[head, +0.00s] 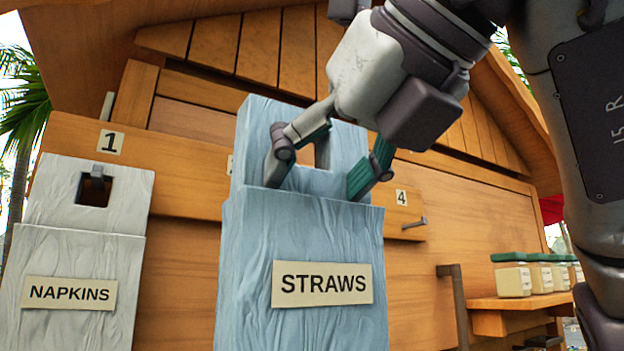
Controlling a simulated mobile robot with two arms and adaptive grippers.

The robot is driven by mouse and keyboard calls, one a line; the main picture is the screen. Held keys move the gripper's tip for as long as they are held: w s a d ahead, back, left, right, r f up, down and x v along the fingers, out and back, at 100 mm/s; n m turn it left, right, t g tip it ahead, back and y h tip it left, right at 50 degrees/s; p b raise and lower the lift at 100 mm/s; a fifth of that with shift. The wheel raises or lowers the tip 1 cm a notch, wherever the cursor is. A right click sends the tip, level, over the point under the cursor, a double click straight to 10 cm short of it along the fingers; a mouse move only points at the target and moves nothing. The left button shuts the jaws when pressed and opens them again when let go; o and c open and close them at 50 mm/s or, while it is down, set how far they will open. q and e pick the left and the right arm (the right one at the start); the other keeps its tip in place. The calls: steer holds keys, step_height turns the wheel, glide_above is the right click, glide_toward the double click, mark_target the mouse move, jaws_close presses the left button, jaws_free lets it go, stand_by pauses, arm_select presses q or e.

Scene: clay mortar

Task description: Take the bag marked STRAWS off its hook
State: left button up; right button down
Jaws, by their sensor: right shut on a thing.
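The light blue bag marked STRAWS (300,240) hangs upright in the middle of the head view, in front of the wooden board. Its top strip has a cut-out hole, partly seen behind my gripper. My right gripper (318,182) reaches down from the upper right, its two fingers at the left and right sides of the bag's top strip, shut on it. The hook behind the bag is hidden, so I cannot tell whether the bag still touches it. My left gripper is not in view.
A white bag marked NAPKINS (70,262) hangs at the left, on a hook under number 1. An empty hook (414,223) sticks out near number 4. Green-lidded jars (513,274) stand on a wooden shelf (520,302) at the right.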

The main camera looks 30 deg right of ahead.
steer(key=s, duration=0.8)
steer(key=shift+s+d, duration=0.15)
steer(key=shift+s, duration=0.05)
stand_by(0.8)
